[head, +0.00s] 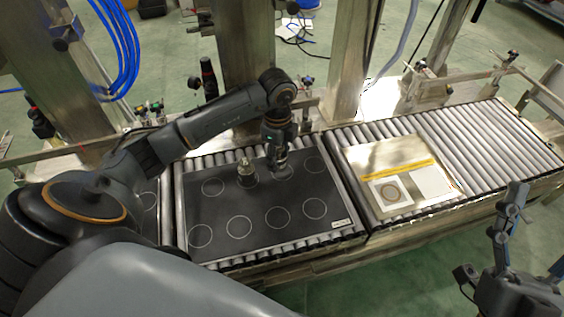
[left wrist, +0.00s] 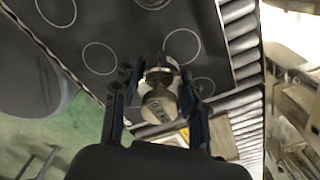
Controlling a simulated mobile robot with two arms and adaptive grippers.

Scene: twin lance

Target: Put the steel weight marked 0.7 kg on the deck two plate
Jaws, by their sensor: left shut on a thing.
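My left gripper (head: 281,168) is low over the black mat with white circles (head: 240,208). In the left wrist view its fingers (left wrist: 160,100) are shut on a steel weight (left wrist: 158,104); the marking on it is too small to read. In the head view the gripper mostly hides this weight. Another steel weight (head: 246,173) stands upright on the mat, just left of the gripper. A pale metal plate (head: 375,156) with a yellow stripe, a white square with a ring and a blank white patch lies on the right conveyor. My right gripper (head: 492,238) is at the lower right, open and empty.
Roller conveyors (head: 470,150) run under the mat and plate, with free rollers right of the plate. Steel posts (head: 345,60) and a rail stand behind. A dark bottle-like object (head: 208,78) stands behind the mat. The plate carries no weight.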

